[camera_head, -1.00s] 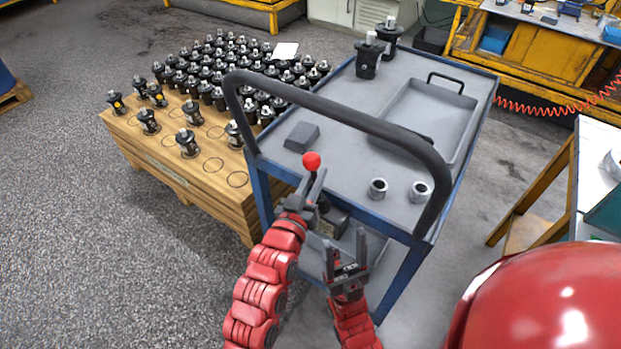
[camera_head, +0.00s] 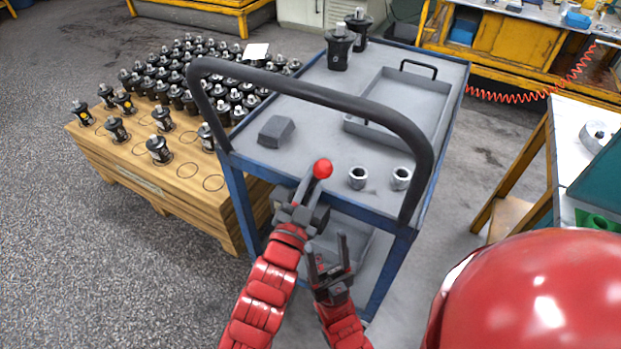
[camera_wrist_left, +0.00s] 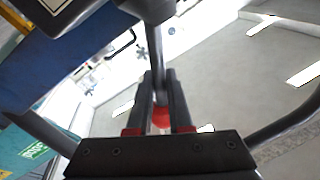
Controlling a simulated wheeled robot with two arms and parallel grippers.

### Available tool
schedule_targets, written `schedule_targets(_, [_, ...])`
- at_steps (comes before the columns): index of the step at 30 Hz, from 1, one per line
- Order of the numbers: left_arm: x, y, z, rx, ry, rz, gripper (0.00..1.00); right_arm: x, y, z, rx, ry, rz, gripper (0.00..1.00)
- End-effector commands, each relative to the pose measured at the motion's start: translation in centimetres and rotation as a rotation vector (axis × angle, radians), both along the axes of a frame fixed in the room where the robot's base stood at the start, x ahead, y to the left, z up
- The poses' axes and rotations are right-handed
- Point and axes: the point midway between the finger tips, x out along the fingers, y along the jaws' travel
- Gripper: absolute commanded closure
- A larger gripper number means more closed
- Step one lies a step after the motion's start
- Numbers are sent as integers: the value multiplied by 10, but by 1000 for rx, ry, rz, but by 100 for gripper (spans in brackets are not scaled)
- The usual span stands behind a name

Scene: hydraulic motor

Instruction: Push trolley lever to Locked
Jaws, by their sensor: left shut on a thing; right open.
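The blue-framed grey trolley (camera_head: 310,160) stands in front of me in the head view. Its lever has a red ball knob (camera_head: 322,168) and leans up and to the right at the trolley's near side. My left gripper (camera_head: 308,192) is shut on the lever just below the knob. In the left wrist view, the lever (camera_wrist_left: 160,88) and red knob (camera_wrist_left: 161,118) show between the two fingers. The lever's base is hidden behind the gripper. My right gripper (camera_head: 328,248) is open and empty, lower and to the right of the left one.
The trolley's black push handle (camera_head: 310,92) arches above the lever. On the trolley top are a dark block (camera_head: 276,131), two metal rings (camera_head: 357,178), a tray (camera_head: 425,98) and two black motors. A wooden pallet (camera_head: 165,190) with several motors stands at left.

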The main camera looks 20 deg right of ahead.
Motion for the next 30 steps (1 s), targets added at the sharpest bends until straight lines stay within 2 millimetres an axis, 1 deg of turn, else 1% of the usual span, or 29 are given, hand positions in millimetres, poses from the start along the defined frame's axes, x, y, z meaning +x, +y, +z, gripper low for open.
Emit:
schedule_targets(13, [-1, -1, -3, 9, -5, -2, 100, 0, 0, -1, 0, 0, 0, 40])
schedule_targets(14, [-1, -1, -3, 9, -5, -2, 80, 0, 0, -1, 0, 0, 0, 40])
schedule_targets(18, [-1, -1, -2, 9, -6, -2, 55, 0, 0, -1, 0, 0, 0, 40])
schedule_targets(19, [-1, -1, -2, 9, -6, -2, 52, 0, 0, -1, 0, 0, 0, 40])
schedule_targets(30, [-4, 2, -2, 7, -7, -1, 52, 0, 0, -1, 0, 0, 0, 40])
